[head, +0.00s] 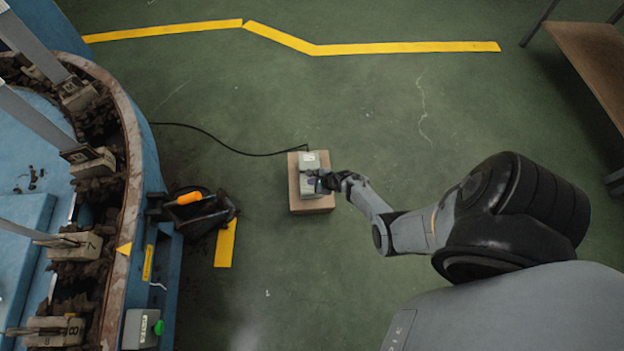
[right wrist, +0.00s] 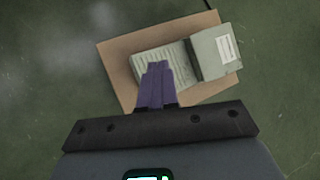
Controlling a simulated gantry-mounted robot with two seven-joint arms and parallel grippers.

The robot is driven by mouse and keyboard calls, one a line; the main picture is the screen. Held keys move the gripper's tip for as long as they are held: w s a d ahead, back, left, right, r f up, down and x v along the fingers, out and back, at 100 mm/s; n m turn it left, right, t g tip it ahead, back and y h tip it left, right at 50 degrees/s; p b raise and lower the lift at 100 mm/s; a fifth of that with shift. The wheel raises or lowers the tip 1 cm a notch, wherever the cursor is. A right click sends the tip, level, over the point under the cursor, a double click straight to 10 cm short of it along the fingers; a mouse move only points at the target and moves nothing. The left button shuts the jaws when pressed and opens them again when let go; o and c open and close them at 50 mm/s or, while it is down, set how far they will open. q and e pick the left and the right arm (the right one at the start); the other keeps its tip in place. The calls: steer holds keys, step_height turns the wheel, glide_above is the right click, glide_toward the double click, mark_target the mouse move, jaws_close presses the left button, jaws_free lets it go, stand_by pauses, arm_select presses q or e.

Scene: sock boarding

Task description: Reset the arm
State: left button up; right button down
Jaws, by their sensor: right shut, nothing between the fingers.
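My right arm (head: 410,232) reaches in from the right side of the head view. My right gripper (head: 324,182) is at the right edge of a grey-green pedal-like device (head: 308,162). In the right wrist view its purple fingers (right wrist: 157,84) are together and empty, over the ribbed plate of the device (right wrist: 208,54). I cannot tell whether the fingertips touch the plate. The device lies on a brown block (head: 312,205), which also shows in the right wrist view (right wrist: 118,62). My left gripper is not in view.
A black cable (head: 220,141) runs from the device to a round blue machine (head: 147,170) at left. A dark pouch with an orange-handled tool (head: 189,198) hangs on its side. A brown table (head: 590,60) stands at upper right. Green floor around the block is clear.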

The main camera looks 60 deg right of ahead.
steer(key=shift+s, duration=0.1)
stand_by(0.6)
steer(key=s+r+n+g+p, duration=0.2)
steer(key=s+r+n+p, duration=0.1)
steer(key=s+r+p, duration=0.8)
steer(key=a+r+n+y+p, duration=0.1)
steer(key=a+r+n+p, duration=0.3)
steer(key=a+r+n, duration=0.8)
steer(key=a+r+n+p, duration=0.5)
steer(key=a+r, duration=0.1)
steer(key=r, duration=1.2)
steer(key=a+r+n+y+p, duration=0.1)
steer(key=a+r+n+p, duration=0.3)
steer(key=a+r+n, duration=0.8)
steer(key=d+r+g+p, duration=0.1)
steer(key=d+r+p, duration=0.1)
steer(key=r+p, duration=1.7)
steer(key=s+d+r+g+p, duration=0.1)
steer(key=d+r+p, duration=0.1)
steer(key=r+p, duration=1.7)
step_height(320, 180, up, 4)
steer(key=shift+s+f+n+h, duration=0.1)
steer(key=shift+s+n+h, duration=0.2)
steer(key=shift+h, duration=0.1)
